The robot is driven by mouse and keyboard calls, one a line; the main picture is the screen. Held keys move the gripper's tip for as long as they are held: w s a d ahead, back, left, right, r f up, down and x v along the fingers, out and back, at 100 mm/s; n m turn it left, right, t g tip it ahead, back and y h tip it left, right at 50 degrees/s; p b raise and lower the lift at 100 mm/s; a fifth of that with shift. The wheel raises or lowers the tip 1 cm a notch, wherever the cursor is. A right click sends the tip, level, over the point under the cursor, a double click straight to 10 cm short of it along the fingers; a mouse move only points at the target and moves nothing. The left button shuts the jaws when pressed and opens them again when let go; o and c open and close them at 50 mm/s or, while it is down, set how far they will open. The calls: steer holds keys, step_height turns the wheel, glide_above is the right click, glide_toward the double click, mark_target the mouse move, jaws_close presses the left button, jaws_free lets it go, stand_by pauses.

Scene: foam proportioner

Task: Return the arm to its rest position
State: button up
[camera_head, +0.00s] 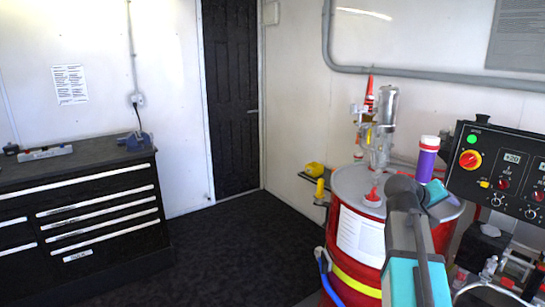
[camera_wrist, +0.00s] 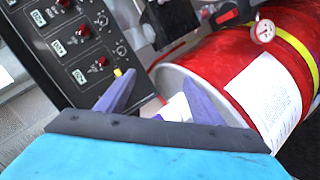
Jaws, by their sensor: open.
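My gripper (camera_wrist: 158,78) shows in the wrist view as two purple-blue fingers standing apart. A small whitish object (camera_wrist: 178,107) shows low between the fingers, partly hidden; I cannot tell whether they touch it. In the head view my grey and teal arm (camera_head: 408,235) reaches up in front of the red drum (camera_head: 345,262), and its fingers cannot be made out. A purple cylinder with a white cap (camera_head: 427,160) stands upright behind the arm's end. The drum also shows tilted at the right of the wrist view (camera_wrist: 228,60).
A control panel (camera_head: 500,172) with knobs and displays is close on the right. A metal and glass fitting (camera_head: 382,125) rises from the drum's top. A grey pipe (camera_head: 430,73) runs along the wall. A black drawer cabinet (camera_head: 80,215) stands at left; the floor (camera_head: 240,250) between is clear.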

steer(key=w+a+f+n+g+y, duration=0.1)
steer(key=a+f, duration=0.3)
steer(key=f, duration=0.7)
steer(key=w+a+f+n+y, duration=0.1)
steer(key=a+f, duration=0.3)
steer(key=f, duration=0.7)
steer(key=s+a+f+n+g+y, duration=0.1)
steer(key=s+a+f, duration=0.15)
steer(key=f, duration=0.45)
steer(key=s+a+f+g+y, duration=0.1)
steer(key=s+a+f, duration=0.1)
steer(key=a+f, duration=0.35)
steer(key=s+a+f+n+y, duration=0.1)
steer(key=s+a+f, duration=0.1)
steer(key=f, duration=0.6)
steer(key=s+a+f+g+y, duration=0.2)
steer(key=s+a+f, duration=0.4)
steer(key=s+f, duration=0.2)
steer(key=s+a+f+m+g+y, duration=0.1)
steer(key=s+a+f+g+y, duration=0.1)
steer(key=s+a+f, duration=0.5)
steer(key=s+a+f+g+y, duration=0.2)
steer(key=s+a+f, duration=0.5)
steer(key=s, duration=1)
steer(key=shift+f+m+g, duration=0.4)
steer(key=shift+f+g, duration=0.2)
steer(key=shift+f, duration=1)
